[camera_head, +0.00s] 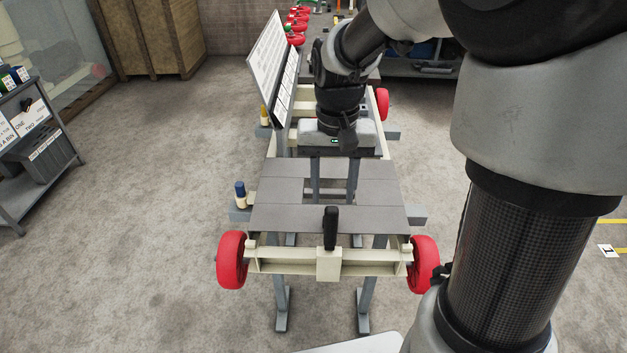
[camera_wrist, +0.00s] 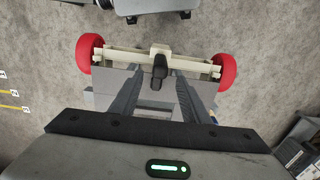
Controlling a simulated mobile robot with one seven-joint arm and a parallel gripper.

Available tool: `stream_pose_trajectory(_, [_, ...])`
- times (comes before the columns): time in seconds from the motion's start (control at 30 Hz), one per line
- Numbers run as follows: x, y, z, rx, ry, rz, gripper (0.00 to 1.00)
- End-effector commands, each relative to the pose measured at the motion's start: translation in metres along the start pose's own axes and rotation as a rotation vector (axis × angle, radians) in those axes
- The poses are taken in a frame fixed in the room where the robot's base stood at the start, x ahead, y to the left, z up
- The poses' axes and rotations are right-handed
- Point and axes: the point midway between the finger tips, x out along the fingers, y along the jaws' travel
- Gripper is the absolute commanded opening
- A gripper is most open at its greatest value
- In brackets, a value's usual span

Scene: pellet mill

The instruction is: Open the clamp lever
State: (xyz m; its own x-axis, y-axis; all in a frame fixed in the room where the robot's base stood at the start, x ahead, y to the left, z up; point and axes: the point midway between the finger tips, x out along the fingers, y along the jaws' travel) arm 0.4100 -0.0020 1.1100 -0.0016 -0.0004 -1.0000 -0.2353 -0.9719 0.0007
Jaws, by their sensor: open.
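The clamp lever (camera_head: 330,228) is a black handle standing upright on a cream block (camera_head: 328,263) at the middle of the near cream crossbar. It also shows in the wrist view as a dark knob (camera_wrist: 160,68) by the cream bar. My gripper (camera_head: 334,185) hangs over the grey board, behind the lever in the head view. Its two grey fingers are apart and empty. In the wrist view my gripper (camera_wrist: 157,80) points toward the lever, which appears between the fingertip lines. I see no contact with it.
Red wheels (camera_head: 232,260) (camera_head: 423,265) sit at both ends of the crossbar. A blue-topped post (camera_head: 240,193) stands left of the grey board (camera_head: 327,218). A slanted sign panel (camera_head: 272,62) rises behind left. A grey shelf (camera_head: 40,150) stands far left, with clear floor between.

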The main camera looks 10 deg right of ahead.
Motion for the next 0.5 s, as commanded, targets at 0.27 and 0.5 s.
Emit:
stream_pose_trajectory(0.27, [0.064, 0.0, 0.001, -0.001, -0.004, 0.0, 0.42])
stream_pose_trajectory(0.5, [0.1, 0.0, 0.0, -0.001, -0.001, 0.0, 0.42])
